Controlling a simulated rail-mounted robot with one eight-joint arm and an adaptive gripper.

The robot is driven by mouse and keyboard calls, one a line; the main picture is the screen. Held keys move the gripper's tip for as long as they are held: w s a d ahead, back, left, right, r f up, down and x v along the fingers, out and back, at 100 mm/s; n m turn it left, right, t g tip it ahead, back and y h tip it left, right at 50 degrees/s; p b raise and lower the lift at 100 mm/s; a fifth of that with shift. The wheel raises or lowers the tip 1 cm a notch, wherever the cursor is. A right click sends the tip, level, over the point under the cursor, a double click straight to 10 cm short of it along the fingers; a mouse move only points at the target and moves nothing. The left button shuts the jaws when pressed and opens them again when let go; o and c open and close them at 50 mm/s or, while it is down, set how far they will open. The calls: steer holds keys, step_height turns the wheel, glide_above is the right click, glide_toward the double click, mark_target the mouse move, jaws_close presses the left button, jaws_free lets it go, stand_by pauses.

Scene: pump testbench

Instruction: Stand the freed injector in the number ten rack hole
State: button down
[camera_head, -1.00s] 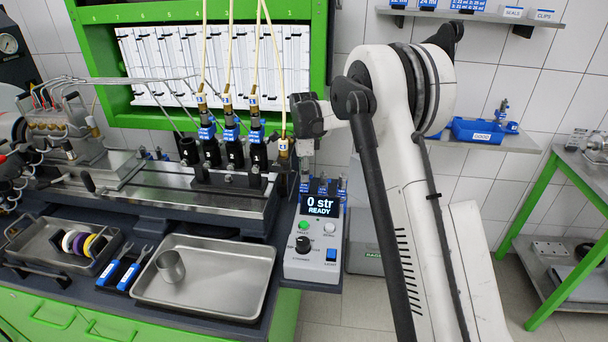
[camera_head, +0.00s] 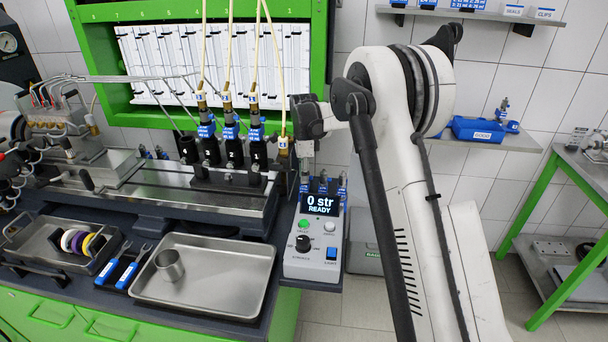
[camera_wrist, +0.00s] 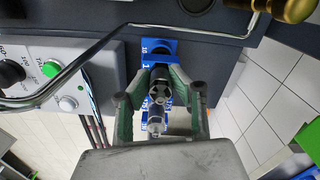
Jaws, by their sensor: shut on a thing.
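In the wrist view, my gripper (camera_wrist: 160,92) is shut on the injector (camera_wrist: 158,92), a dark metal body with a paler end toward the camera. The green-sided fingers sit on either side of it. The injector is over the blue rack (camera_wrist: 158,45), whose label 10 shows just beyond it. The fingers and injector hide the hole, so I cannot tell how deep it sits. In the head view, my gripper (camera_head: 307,150) points down behind the test box, and other blue-collared injectors (camera_head: 323,183) stand there. The held injector is largely hidden in that view.
The test box (camera_head: 315,245), reading 0 str READY, stands just in front of the rack. A bent metal pipe (camera_wrist: 85,65) crosses close by in the wrist view. Injectors with hoses (camera_head: 230,150) stand on the bench at left. A steel tray (camera_head: 210,285) holds a cup.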

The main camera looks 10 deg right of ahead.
steer(key=shift+f, duration=0.1)
steer(key=c, duration=1.8)
jaws_free()
steer(key=shift+r+p, duration=2.05)
steer(key=shift+r, duration=3.5)
